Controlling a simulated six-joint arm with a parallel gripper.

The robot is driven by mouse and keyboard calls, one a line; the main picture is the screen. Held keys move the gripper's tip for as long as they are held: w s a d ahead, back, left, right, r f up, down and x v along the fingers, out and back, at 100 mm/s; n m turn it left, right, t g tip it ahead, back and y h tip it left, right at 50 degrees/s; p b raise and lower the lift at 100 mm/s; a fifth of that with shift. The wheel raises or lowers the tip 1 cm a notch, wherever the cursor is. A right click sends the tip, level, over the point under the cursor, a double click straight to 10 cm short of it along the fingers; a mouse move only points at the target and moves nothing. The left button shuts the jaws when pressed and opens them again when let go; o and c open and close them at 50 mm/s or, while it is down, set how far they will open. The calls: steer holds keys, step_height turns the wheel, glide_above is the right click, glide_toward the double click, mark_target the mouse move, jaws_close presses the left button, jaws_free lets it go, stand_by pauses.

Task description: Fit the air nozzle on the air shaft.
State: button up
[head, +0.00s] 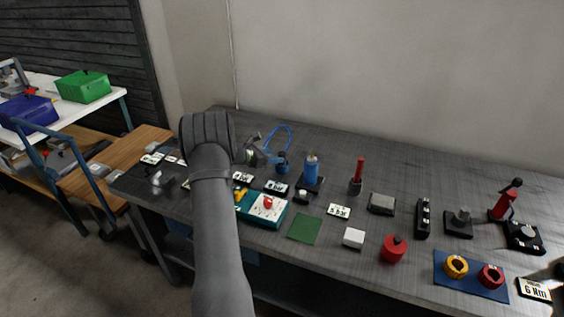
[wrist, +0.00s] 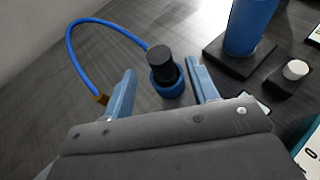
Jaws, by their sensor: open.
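A black cylinder with a blue collar (wrist: 167,86) stands on the table in the wrist view, and it also shows in the head view (head: 282,164). A thin blue hose (wrist: 84,24) arcs beside it and ends in a brass-coloured tip near my left finger. I cannot tell for certain which part is the air nozzle and which the air shaft. My gripper (wrist: 163,88) is open, its two blue fingers on either side of the collared cylinder. I see no clear contact. In the head view my arm partly hides the gripper (head: 262,153).
A larger blue cylinder (wrist: 247,22) stands on a black base (wrist: 232,58) to the right, with a white-topped knob (wrist: 294,69) near it. A red upright post (head: 358,172), a green mat (head: 304,228) and a red round part (head: 394,250) lie further right.

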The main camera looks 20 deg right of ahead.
mark_target(279, 156)
steer(key=x, duration=0.5)
steer(key=shift+f, duration=0.3)
steer(key=shift+c, duration=0.2)
steer(key=shift+r, duration=0.1)
jaws_close()
step_height(279, 156, up, 10)
steer(key=shift+s+d+f, duration=0.1)
steer(key=shift+s+d, duration=0.05)
steer(key=s+d+r, duration=0.6)
steer(key=s+r, duration=0.5)
steer(key=s, duration=0.1)
steer(key=shift+r, duration=0.35)
steer(key=shift+w, duration=0.1)
